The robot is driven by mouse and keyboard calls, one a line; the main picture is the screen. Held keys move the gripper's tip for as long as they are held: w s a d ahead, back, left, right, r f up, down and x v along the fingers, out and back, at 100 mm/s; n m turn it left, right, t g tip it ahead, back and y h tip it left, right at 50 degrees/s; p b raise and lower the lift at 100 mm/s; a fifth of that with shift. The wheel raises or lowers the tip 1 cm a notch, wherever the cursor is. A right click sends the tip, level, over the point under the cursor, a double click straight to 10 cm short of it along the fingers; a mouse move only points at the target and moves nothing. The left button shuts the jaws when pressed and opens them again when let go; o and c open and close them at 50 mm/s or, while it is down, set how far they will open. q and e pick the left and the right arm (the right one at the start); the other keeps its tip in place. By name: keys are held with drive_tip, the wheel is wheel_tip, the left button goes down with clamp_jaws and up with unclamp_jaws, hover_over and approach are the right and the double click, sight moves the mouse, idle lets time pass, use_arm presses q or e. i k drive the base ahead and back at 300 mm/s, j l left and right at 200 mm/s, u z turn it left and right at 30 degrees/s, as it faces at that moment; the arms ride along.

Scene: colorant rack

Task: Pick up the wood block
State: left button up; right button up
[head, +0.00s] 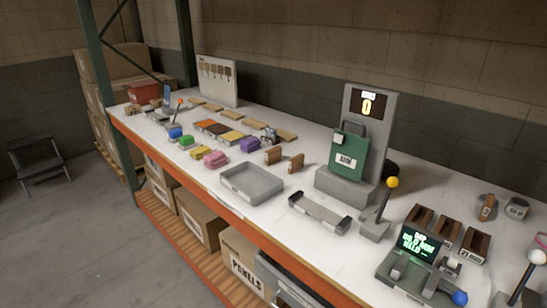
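Two small brown wood blocks stand on the white bench top near the middle of the head view, one at left (273,155) and one at right (296,163). The right one appears to have a lighter face. Which one the task means, I cannot tell. Several darker brown wooden pieces with pale labels (447,231) sit at the right part of the bench. Flat light-wood pieces (240,111) lie along the back. Neither of my grippers is in view.
A grey tray (252,196) lies in front of the blocks, with a narrow grey holder (319,213) to its right. A grey stand with a green bag (348,150) rises behind. A yellow-knobbed lever (392,183) and a console (420,246) are at right. Coloured pieces (215,159) lie left.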

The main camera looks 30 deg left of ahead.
sight(274, 155)
drive_tip(key=i+j+z, duration=0.2)
drive_tip(key=j, duration=1.3)
drive_tip(key=j+z, duration=0.25)
drive_tip(key=j, duration=1.2)
